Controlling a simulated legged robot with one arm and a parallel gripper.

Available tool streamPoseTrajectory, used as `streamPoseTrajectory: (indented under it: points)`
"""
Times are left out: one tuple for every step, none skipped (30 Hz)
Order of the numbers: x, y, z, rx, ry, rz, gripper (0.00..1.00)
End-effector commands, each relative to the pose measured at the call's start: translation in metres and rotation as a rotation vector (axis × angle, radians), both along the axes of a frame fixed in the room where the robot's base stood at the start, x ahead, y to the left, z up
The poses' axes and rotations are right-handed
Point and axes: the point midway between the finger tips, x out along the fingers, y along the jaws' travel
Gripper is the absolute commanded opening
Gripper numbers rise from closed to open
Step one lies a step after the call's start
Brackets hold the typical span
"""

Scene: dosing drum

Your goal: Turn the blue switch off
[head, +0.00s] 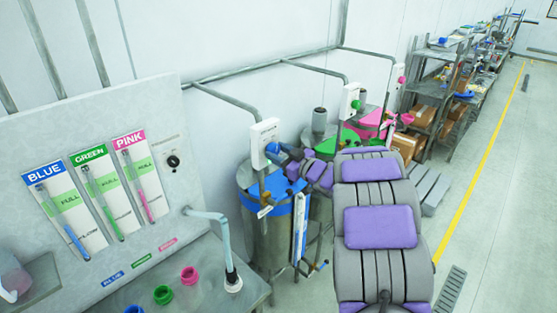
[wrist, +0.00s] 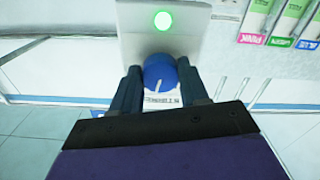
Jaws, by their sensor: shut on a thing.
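The blue switch (wrist: 158,71) is a round blue knob with a white pointer line, on a white switch box (wrist: 162,30). In the wrist view a round green light (wrist: 162,21) glows on the box above the knob. The pointer line runs toward the bottom of that picture, slightly tilted. My gripper (wrist: 160,88) is shut on the knob, one finger on each side. In the head view the box (head: 264,138) stands on a pipe above the blue-lidded drum (head: 250,206), and the knob is mostly hidden by my gripper (head: 279,153).
Drums with a green lid (head: 346,138) and a pink lid (head: 371,120) stand behind, with similar boxes bearing a green knob (head: 357,104) and a pink knob (head: 402,79). A panel with level gauges (head: 105,202) is at left. Open floor (head: 500,200) lies at right.

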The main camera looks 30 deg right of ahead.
Motion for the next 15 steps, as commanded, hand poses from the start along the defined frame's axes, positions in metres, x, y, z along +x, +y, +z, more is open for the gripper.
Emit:
streamPoseTrajectory:
  points:
    - [0.0001, -0.0011, -0.0029, -0.042, -0.019, -0.002, 0.14]
    - [0.0001, -0.0012, -0.003, -0.069, -0.03, -0.002, 0.14]
    - [0.0001, -0.0012, -0.0031, -0.105, -0.042, -0.002, 0.14]
    - [0.0001, -0.0012, -0.0032, -0.132, -0.052, -0.002, 0.14]
    - [0.0, -0.0013, -0.0031, -0.16, -0.062, -0.002, 0.14]
    - [-0.0001, -0.0015, -0.0027, -0.195, -0.075, -0.003, 0.14]
    - [-0.0001, -0.0016, -0.0022, -0.222, -0.085, -0.004, 0.14]
    - [-0.0001, -0.0014, -0.0023, -0.249, -0.094, -0.003, 0.14]
    - [-0.0002, -0.0011, -0.0027, -0.285, -0.106, -0.002, 0.14]
    - [-0.0002, -0.0009, -0.0029, -0.311, -0.116, -0.002, 0.14]
    - [-0.0003, -0.0013, -0.003, -0.336, -0.125, -0.002, 0.14]
    - [-0.0003, -0.0018, -0.003, -0.37, -0.136, -0.003, 0.14]
    - [-0.0004, -0.0019, -0.0032, -0.393, -0.145, -0.004, 0.14]
    - [-0.0002, -0.0017, -0.0033, -0.418, -0.154, -0.003, 0.14]
    - [-0.0002, -0.0013, -0.0036, -0.448, -0.163, -0.002, 0.14]
